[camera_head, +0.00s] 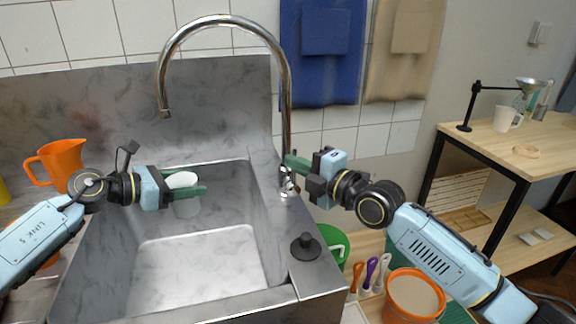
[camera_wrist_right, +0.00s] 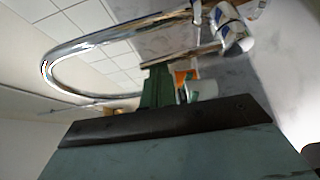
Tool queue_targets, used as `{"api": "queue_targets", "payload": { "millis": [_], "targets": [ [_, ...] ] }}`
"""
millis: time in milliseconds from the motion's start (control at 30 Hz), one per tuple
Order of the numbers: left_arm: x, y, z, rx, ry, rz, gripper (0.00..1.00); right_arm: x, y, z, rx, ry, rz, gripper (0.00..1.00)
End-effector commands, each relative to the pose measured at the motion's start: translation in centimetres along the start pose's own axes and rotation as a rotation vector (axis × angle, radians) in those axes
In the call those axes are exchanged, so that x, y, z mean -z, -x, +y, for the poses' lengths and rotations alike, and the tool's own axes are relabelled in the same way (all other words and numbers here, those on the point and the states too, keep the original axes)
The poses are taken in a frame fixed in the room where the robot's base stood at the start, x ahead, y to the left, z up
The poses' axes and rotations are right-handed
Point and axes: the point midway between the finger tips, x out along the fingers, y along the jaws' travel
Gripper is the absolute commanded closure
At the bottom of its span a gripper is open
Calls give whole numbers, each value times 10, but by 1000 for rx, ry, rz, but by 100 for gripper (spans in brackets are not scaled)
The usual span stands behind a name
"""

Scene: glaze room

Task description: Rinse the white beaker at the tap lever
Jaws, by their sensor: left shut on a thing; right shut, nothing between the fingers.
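The white beaker (camera_head: 182,180) is in my left gripper (camera_head: 198,191), over the back left part of the sink. The gripper is shut on it, and the fingers hide part of it. The beaker appears below the spout end of the chrome tap (camera_head: 287,95); no water stream shows. My right gripper (camera_head: 290,161) is shut and empty, with its green fingertips beside the tap's base. The tap lever is around the tap base (camera_head: 288,184), partly hidden; I cannot tell whether the fingers touch it. In the right wrist view the shut fingers (camera_wrist_right: 158,88) are close to the chrome tap (camera_wrist_right: 130,32).
The steel sink basin (camera_head: 200,262) is empty below the beaker. An orange jug (camera_head: 62,163) stands left of it. A black knob (camera_head: 305,246) sits on the sink's right ledge. An orange bucket (camera_head: 412,296) and coloured-handled tools (camera_head: 371,272) are at the lower right.

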Motion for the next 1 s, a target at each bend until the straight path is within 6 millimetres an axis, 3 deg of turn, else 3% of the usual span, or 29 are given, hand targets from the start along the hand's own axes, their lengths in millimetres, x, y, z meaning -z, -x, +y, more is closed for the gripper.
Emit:
{"api": "queue_targets", "payload": {
  "millis": [367,700,1000],
  "targets": [
    [0,0,0,0,0,-1,60,-4,1,1,0,6,-14,100],
    [0,0,0,0,0,-1,60,42,-15,0,-2,2,-1,100],
    [0,0,0,0,0,-1,60,39,45,-1,3,7,-2,100]
  ]
}}
